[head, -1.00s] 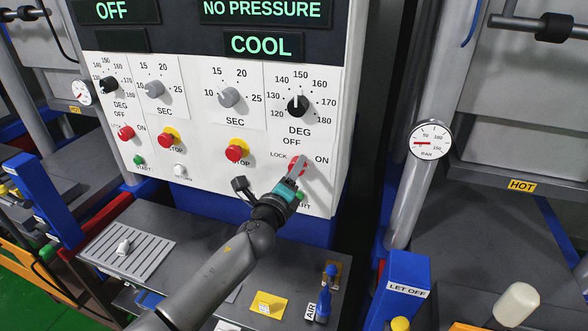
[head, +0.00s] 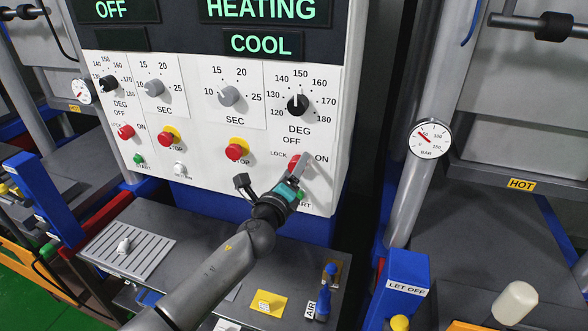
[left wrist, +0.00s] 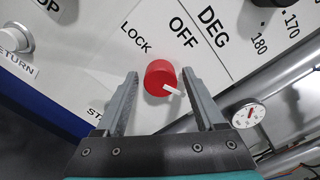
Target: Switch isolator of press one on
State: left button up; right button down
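The red isolator knob (head: 293,163) sits on the white panel, at the lower right, with LOCK, OFF and ON labels around it. My left gripper (head: 301,166) is at this knob and partly hides it. In the left wrist view the red knob (left wrist: 157,78) lies between the two fingers, with a gap on each side. Its white pointer points away from LOCK and OFF; the ON label is hidden there. The left gripper (left wrist: 161,80) is open. The display (head: 262,9) above reads HEATING. My right gripper is not in view.
A second red knob (head: 126,131) is at the panel's left. Red stop buttons (head: 236,150) and a partly hidden green start button are close by. A pressure gauge (head: 430,138) is on the right column. A dark shelf (head: 190,235) lies below the panel.

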pick_arm(q)
jog(key=shift+o, duration=0.3)
jog(key=shift+s, duration=0.1)
jog(key=v, duration=1.5)
jog(key=shift+p, duration=0.4)
jog(key=shift+a, duration=0.1)
